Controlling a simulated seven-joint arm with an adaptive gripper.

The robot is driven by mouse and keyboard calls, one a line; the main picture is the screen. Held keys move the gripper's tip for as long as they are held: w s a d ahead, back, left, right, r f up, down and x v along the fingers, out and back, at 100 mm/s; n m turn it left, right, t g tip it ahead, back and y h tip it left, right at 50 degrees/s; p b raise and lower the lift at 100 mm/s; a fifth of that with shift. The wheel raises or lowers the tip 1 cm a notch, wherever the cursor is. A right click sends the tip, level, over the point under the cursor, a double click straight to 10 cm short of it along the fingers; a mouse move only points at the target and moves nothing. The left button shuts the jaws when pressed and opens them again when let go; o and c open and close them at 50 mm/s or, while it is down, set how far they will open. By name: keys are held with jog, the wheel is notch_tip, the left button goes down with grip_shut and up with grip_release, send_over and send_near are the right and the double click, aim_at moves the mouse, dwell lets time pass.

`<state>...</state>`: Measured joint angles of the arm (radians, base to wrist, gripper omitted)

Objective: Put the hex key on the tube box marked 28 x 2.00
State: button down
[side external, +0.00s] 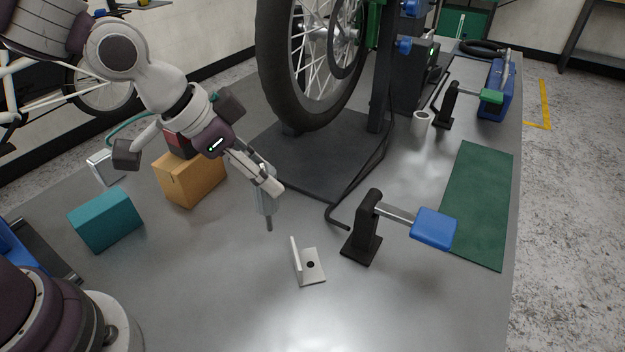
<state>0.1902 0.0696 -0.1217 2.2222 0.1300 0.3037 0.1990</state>
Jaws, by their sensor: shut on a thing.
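My gripper (268,184) is shut on a grey-handled tool (267,205), with its thin dark shaft pointing down above the bench. It may be the hex key, but the fingers hide part of it and I cannot tell for sure. A teal box (106,219) stands on the bench at the left. An orange-brown cardboard box (190,183) stands to its right, with a dark red and black thing (177,143) at its top, partly behind my arm. I cannot read a size marking on either box. My gripper is to the right of both boxes.
A pale bracket (310,266) lies in front of the held tool. Black stands with a blue-ended tool (433,228) and a green-ended tool (480,96) are right, beside a green mat (476,205). A wheel (312,55) stands behind.

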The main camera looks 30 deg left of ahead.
jog(key=a+r+n+y, duration=0.2)
jog(key=a+n+y, duration=0.2)
jog(key=a+n, duration=0.45)
jog(key=a+r+n+y, duration=0.25)
jog(key=a+n, duration=0.25)
jog(key=a, duration=0.7)
jog(key=s+a+r+n+g+y, duration=0.35)
jog(key=s+a+n+g, duration=0.3)
jog(key=s+n, duration=0.5)
notch_tip(320, 180, down, 8)
jog(key=w+n, duration=0.1)
jog(key=shift+f+n, duration=0.15)
jog(key=shift+n, duration=0.25)
jog(key=c, duration=0.8)
grip_release()
jog(key=shift+f, duration=0.1)
